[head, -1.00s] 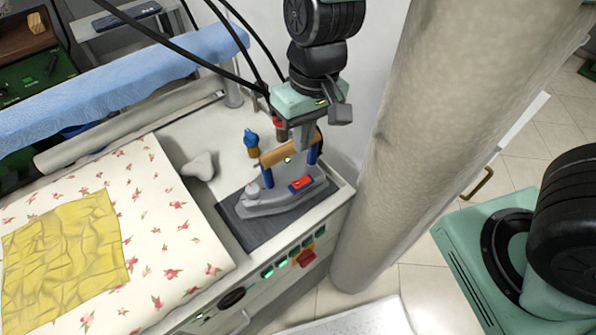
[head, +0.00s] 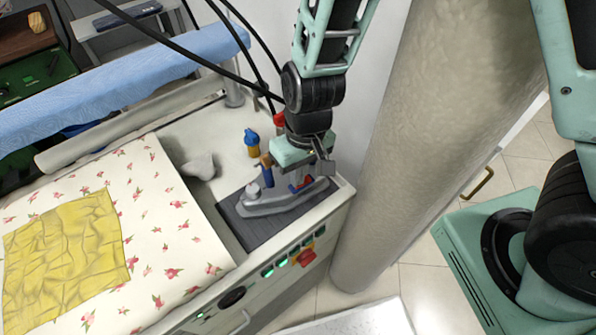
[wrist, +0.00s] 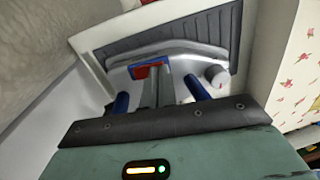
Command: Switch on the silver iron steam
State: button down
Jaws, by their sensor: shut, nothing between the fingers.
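The silver iron (head: 268,205) sits on a dark ribbed rest at the right end of the pressing table. It also shows in the wrist view (wrist: 190,55), with blue posts and a pale knob. A red switch in a blue frame (wrist: 149,70) is on its top; its edge shows in the head view (head: 306,184). My gripper (wrist: 157,85) is shut and empty, pointing down at the iron with its fingertips at the switch. I cannot tell whether they touch it. My gripper hides most of the wooden handle (head: 264,164) in the head view.
A blue and orange bottle (head: 252,142) stands behind the iron. The dark rest (head: 245,232) lies above a front panel with green buttons and a red switch (head: 306,257). A thick pale column (head: 400,150) is close on the right. Flowered cloth (head: 165,215) covers the table's left.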

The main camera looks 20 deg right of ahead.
aim_at(310, 179)
jog(key=shift+a+f, duration=0.1)
jog(key=shift+f, duration=0.15)
jog(key=shift+w+d+r, duration=0.2)
jog(key=shift+d, duration=0.55)
jog(key=shift+r, duration=0.15)
jog(key=shift+w+r+p, duration=0.1)
jog(key=shift+r+p, duration=0.25)
notch_tip(310, 179, up, 13)
jog(key=d+p, duration=0.1)
jog(key=p, duration=0.1)
jog(key=shift+w+d, duration=0.2)
jog(key=shift+d, duration=0.1)
jog(key=shift+f, duration=0.1)
